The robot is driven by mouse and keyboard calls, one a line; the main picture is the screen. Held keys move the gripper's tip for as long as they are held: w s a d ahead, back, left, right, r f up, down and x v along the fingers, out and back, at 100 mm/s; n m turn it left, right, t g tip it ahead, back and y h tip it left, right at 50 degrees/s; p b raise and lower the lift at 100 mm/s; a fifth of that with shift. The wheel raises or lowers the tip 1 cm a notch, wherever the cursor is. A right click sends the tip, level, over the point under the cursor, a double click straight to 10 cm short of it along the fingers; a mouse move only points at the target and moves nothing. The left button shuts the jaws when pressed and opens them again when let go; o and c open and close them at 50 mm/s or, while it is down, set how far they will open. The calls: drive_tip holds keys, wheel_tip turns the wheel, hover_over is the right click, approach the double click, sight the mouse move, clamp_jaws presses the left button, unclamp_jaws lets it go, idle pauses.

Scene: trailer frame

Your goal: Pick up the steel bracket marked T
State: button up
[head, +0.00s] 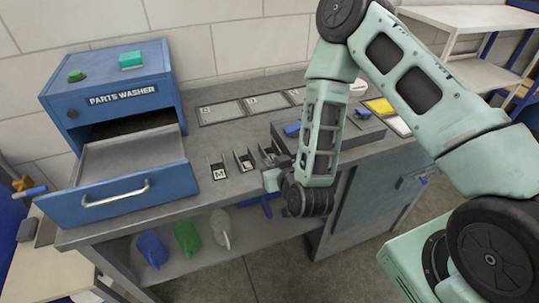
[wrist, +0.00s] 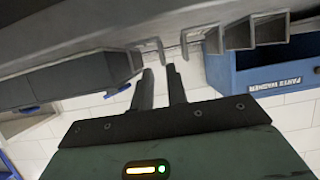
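Several small steel brackets stand in a row near the bench's front edge in the head view. The leftmost bracket (head: 219,172) is marked M. The middle bracket (head: 244,161) has a label I cannot read. The bracket (head: 267,152) nearest my gripper is partly hidden, and I cannot tell whether it carries the T. My gripper (head: 276,160) is low at the bench front, beside that bracket. In the wrist view, which is upside down, my gripper (wrist: 160,69) has its two fingers apart with nothing clearly between them. Bracket edges (wrist: 238,36) show beyond the fingertips; no T is readable.
A blue parts washer (head: 105,85) with its drawer (head: 120,193) pulled out stands at left. Flat lettered plates (head: 222,110) lie at the bench back. A dark raised block (head: 352,133) stands behind my forearm. Blue, green and grey items (head: 187,236) are on the lower shelf.

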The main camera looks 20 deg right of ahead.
sight(262, 151)
drive_tip(key=x, duration=0.3)
drive_tip(key=shift+w+p, duration=0.1)
drive_tip(key=shift+p, duration=0.2)
drive_tip(key=p+x, duration=0.1)
drive_tip(key=x, duration=0.1)
drive_tip(key=r+p+x, duration=0.1)
drive_tip(key=x, duration=0.1)
drive_tip(key=shift+w+a+f, duration=0.15)
drive_tip(key=shift+w+a, duration=0.05)
drive_tip(key=shift+w, duration=0.2)
drive_tip(key=shift+w+f, duration=0.3)
drive_tip(key=shift+w, duration=0.1)
clamp_jaws()
